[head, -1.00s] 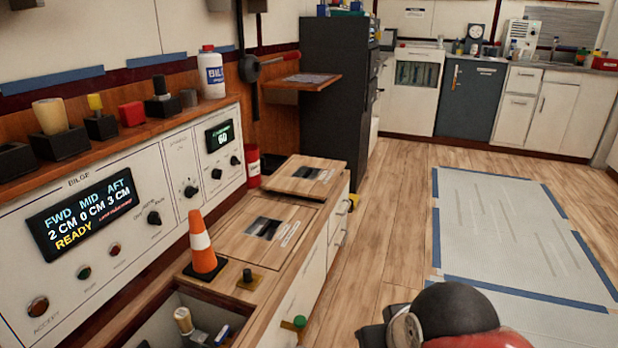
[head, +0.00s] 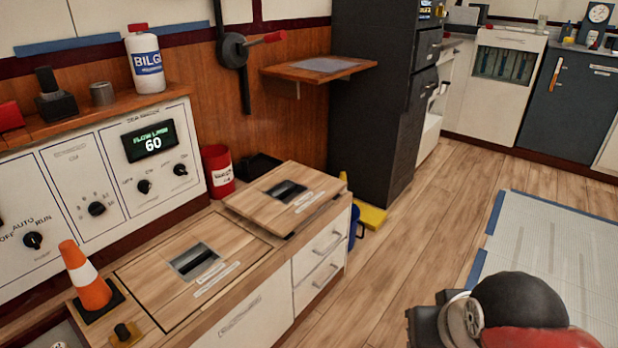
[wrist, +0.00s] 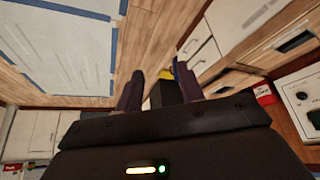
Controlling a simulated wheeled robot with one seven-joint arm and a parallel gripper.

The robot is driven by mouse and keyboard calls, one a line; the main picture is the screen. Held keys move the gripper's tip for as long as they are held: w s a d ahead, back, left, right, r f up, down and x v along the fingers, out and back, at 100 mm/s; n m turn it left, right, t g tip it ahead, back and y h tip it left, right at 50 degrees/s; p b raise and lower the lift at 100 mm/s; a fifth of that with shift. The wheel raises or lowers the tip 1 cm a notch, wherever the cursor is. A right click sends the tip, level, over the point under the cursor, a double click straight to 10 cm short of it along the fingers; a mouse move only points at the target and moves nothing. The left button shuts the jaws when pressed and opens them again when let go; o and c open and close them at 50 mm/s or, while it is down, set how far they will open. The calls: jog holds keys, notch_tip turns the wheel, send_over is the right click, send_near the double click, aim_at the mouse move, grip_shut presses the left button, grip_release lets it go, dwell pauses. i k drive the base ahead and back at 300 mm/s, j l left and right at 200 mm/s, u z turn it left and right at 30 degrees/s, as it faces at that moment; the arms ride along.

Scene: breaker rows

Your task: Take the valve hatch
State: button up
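Two wooden hatch panels with dark recessed pulls show in the head view. The nearer hatch (head: 150,282) lies flush in the counter top beside the orange cone. The farther hatch (head: 257,205) sits a little raised at the far end of the counter. Both carry small white labels that I cannot read, so I cannot tell which is the valve hatch. My gripper (wrist: 160,70) shows in the wrist view with its two dark fingers apart and nothing between them. It is away from both hatches, over the floor side. The gripper's fingers are not visible in the head view.
An orange cone (head: 87,281) and a brass-based knob (head: 124,333) stand at the counter's near end. A red can (head: 218,172) and a black tray (head: 257,167) sit behind the hatches. A dark cabinet (head: 375,100) stands beyond.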

aim_at(279, 200)
jog(key=i+l+u, duration=0.1)
jog(key=i+l, duration=0.2)
jog(key=i, duration=0.25)
jog(key=i+l, duration=0.3)
jog(key=i, duration=0.2)
jog(key=i+j, duration=0.2)
jog(key=i+j+u, duration=0.15)
jog(key=i, duration=0.3)
